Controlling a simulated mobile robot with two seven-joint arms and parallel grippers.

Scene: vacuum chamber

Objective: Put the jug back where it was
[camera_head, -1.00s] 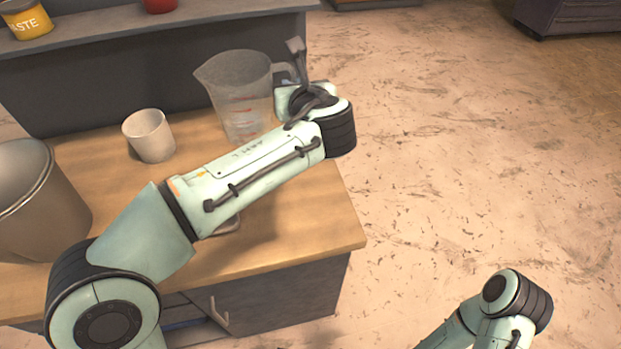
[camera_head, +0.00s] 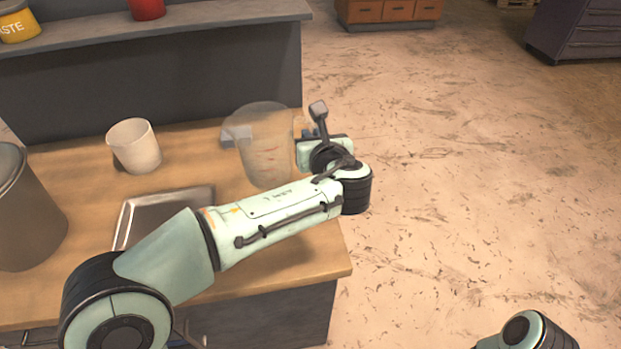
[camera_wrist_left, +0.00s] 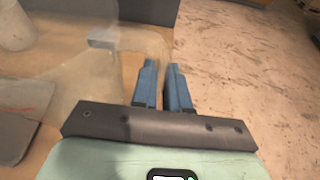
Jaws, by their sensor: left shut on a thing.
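The clear jug (camera_head: 265,155) with red markings is near the right end of the wooden worktop (camera_head: 310,255). My left gripper (camera_head: 305,135) is at its right side, shut on its handle. In the left wrist view, the jug (camera_wrist_left: 85,75) fills the left side, with its handle at the blue fingers (camera_wrist_left: 165,85). I cannot tell whether the jug's base touches the worktop. My right gripper is out of view; only part of that arm shows at bottom right.
A white cup (camera_head: 135,147) stands left of the jug. A shallow metal tray (camera_head: 125,225) lies nearer, partly behind my left arm. A large grey container (camera_head: 30,225) stands at the left. A raised shelf (camera_head: 200,15) holds yellow and red containers. Open floor lies to the right.

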